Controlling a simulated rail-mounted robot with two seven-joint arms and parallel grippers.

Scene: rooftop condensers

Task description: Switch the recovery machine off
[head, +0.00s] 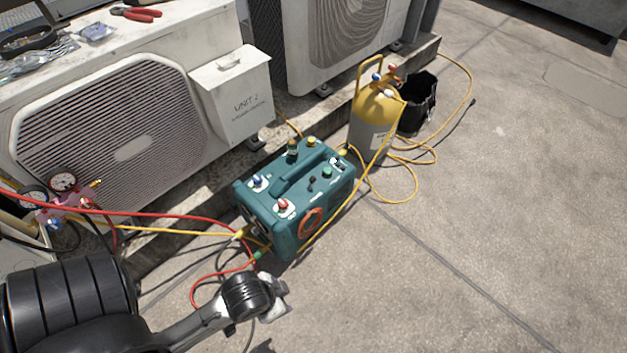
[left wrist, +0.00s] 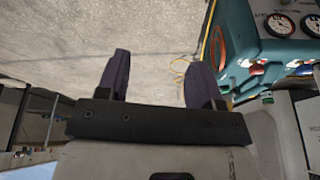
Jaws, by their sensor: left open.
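The recovery machine (head: 268,212) is a teal box with a top handle, standing on the roof floor in the middle of the head view. Its top carries a blue knob (head: 257,181), a red knob (head: 283,204), a green knob (head: 327,172) and a small black control (head: 312,184). I cannot tell which control is the power switch or its position. The machine also shows at the upper right of the left wrist view (left wrist: 240,40), with gauges. My left gripper (left wrist: 158,65) is open and empty, apart from the machine. In the head view its wrist is in front of the machine; its fingers are not clear.
Yellow and red hoses (head: 165,230) run to the machine from the gauge manifold (head: 68,205). Condenser units (head: 135,150) line the left and back. Floor at the right is clear.

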